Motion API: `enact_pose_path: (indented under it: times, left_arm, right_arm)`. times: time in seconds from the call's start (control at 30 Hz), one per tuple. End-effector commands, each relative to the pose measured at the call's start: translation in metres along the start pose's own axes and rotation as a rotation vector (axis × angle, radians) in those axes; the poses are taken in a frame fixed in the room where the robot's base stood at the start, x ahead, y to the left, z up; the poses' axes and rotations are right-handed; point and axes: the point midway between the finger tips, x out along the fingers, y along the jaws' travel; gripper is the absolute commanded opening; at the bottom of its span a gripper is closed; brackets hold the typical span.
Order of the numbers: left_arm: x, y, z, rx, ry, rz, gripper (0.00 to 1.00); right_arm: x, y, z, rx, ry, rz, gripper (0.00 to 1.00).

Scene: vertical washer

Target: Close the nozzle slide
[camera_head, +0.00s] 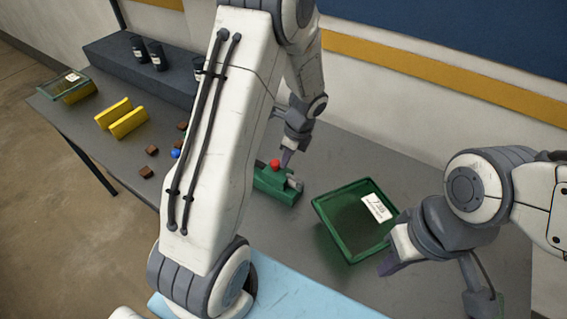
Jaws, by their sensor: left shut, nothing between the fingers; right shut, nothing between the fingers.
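A green block-like device (272,187) stands on the grey table near the middle, with a red round part (275,163) on top and a small grey part (295,183) at its right end. I cannot tell for certain which part is the nozzle slide. My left gripper (286,160) is shut and empty, pointing down at the top of the device, just right of the red part. I cannot tell whether it touches. My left arm hides the device's left side. My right gripper (386,268) is shut and empty, beside the right side of a green tray.
The green tray (336,238) with a white label lies right of the device. Yellow blocks (128,122), brown cubes (146,172), a blue ball (175,154) and a clear green-rimmed bin (64,84) are at the left. Dark jars (157,56) stand on a raised shelf behind.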

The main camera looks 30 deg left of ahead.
Motion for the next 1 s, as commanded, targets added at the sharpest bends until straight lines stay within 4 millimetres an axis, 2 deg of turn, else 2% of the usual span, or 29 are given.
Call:
enact_pose_path:
  times: [0.47, 0.67, 0.77, 1.0]
  left_arm:
    - [0.000, -0.002, -0.002, 0.012, -0.002, 0.000, 0.00]
    - [-0.009, -0.002, -0.020, 0.013, -0.001, -0.001, 0.00]
    - [-0.017, 0.000, -0.037, 0.011, 0.000, -0.002, 0.00]
    - [-0.070, -0.002, -0.036, 0.001, 0.002, -0.009, 0.00]
  right_arm:
    - [-0.002, 0.000, 0.000, 0.000, 0.000, 0.000, 0.00]
    - [-0.007, -0.001, 0.000, -0.001, 0.000, 0.000, 0.00]
    - [-0.012, -0.001, -0.001, -0.002, 0.000, 0.000, 0.00]
    - [0.003, 0.000, 0.000, 0.000, 0.000, 0.000, 0.00]
